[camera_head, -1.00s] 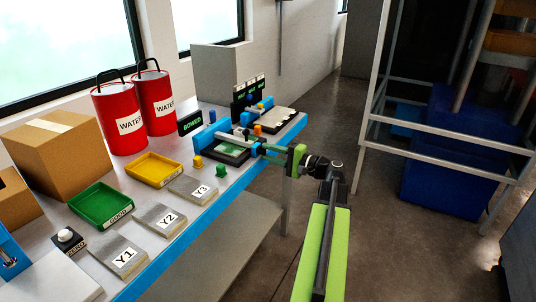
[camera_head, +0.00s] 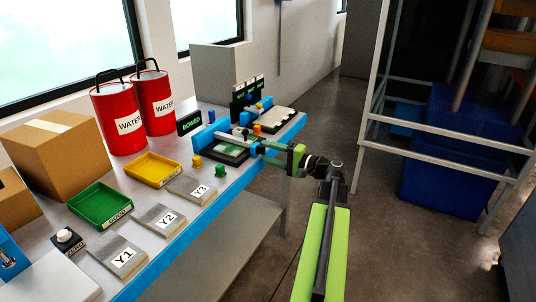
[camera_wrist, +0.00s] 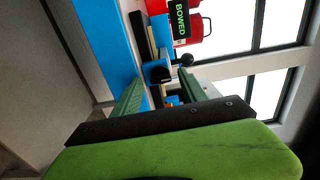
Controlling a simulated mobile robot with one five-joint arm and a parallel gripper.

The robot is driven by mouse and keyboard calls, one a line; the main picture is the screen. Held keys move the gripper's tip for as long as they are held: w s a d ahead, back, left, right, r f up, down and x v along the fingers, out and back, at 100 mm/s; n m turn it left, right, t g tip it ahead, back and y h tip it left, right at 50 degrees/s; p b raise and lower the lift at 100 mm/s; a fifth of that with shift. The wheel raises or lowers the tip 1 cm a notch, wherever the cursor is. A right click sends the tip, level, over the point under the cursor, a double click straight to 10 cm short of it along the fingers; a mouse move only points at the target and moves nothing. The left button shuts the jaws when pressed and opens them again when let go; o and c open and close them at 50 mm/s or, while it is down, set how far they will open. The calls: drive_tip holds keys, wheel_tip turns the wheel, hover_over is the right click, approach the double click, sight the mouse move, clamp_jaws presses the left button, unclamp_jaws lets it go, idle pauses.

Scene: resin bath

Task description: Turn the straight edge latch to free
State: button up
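The straight-edge fixture on the bench has blue blocks (camera_head: 210,132), a grey bar (camera_head: 236,141) and a pale greenish plate (camera_head: 231,150) in a dark frame. My gripper (camera_head: 268,150) is at the fixture's right end, close to a blue block at the bench's edge. I cannot tell whether the fingers touch anything.
A sign reading BOWED (camera_head: 190,122) stands behind the fixture. Green (camera_head: 221,171) and yellow (camera_head: 197,162) knobs sit in front of it. Yellow (camera_head: 153,170) and green (camera_head: 100,206) trays, labelled plates and red WATER drums (camera_head: 118,120) fill the bench further left.

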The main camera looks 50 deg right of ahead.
drive_tip(key=v, duration=1.7)
drive_tip(key=shift+s, duration=0.2)
